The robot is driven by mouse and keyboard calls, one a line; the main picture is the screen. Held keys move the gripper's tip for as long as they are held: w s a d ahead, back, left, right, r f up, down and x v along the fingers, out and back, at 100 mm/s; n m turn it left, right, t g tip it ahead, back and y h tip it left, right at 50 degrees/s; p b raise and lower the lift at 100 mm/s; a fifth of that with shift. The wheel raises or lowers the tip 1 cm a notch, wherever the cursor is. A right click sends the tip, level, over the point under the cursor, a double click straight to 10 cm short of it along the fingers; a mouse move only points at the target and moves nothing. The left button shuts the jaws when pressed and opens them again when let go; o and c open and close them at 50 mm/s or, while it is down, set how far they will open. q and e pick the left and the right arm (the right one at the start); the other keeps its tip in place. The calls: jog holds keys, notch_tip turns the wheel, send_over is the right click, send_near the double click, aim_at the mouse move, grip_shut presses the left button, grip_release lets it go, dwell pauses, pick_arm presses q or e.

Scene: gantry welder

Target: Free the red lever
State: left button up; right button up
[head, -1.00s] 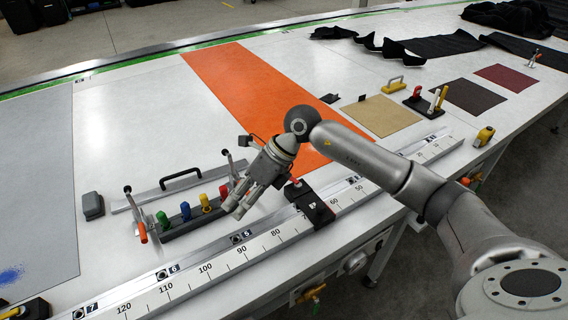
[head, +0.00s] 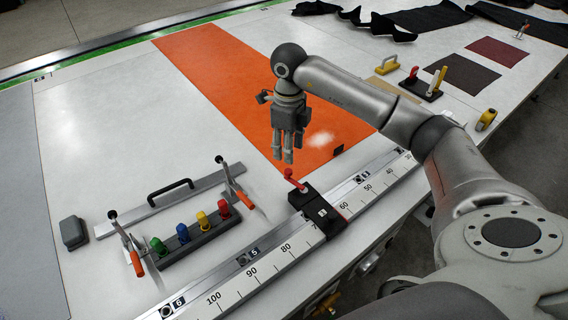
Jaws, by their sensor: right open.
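A red lever (head: 293,180) stands up from a black block (head: 318,212) that sits across the white ruler rail at the table's front edge. My right gripper (head: 284,160) points downward just behind and above the lever, over the orange strip's edge. Its fingers are open, look empty and are apart from the lever. My left gripper is not in view.
A dark bar with green, blue, yellow and red knobs (head: 190,232) lies at left between two orange-handled toggle clamps. A metal bar with a black handle (head: 170,187) lies behind it. The orange strip (head: 215,75) crosses flat. A yellow tape measure (head: 486,119) is at right.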

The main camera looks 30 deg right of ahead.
aim_at(288, 170)
jog(key=f, duration=0.1)
jog(key=f+p, duration=0.1)
jog(key=f, duration=0.2)
jog(key=shift+s+f+p, duration=0.3)
jog(key=shift+s+p, duration=0.1)
jog(key=f, duration=0.2)
jog(key=shift+w+f+p, duration=0.25)
jog(key=shift+f+p, duration=0.1)
jog(key=shift+f, duration=0.9)
jog(key=shift+c, duration=1.6)
jog(key=c, duration=0.5)
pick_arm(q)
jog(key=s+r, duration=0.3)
pick_arm(e)
grip_shut()
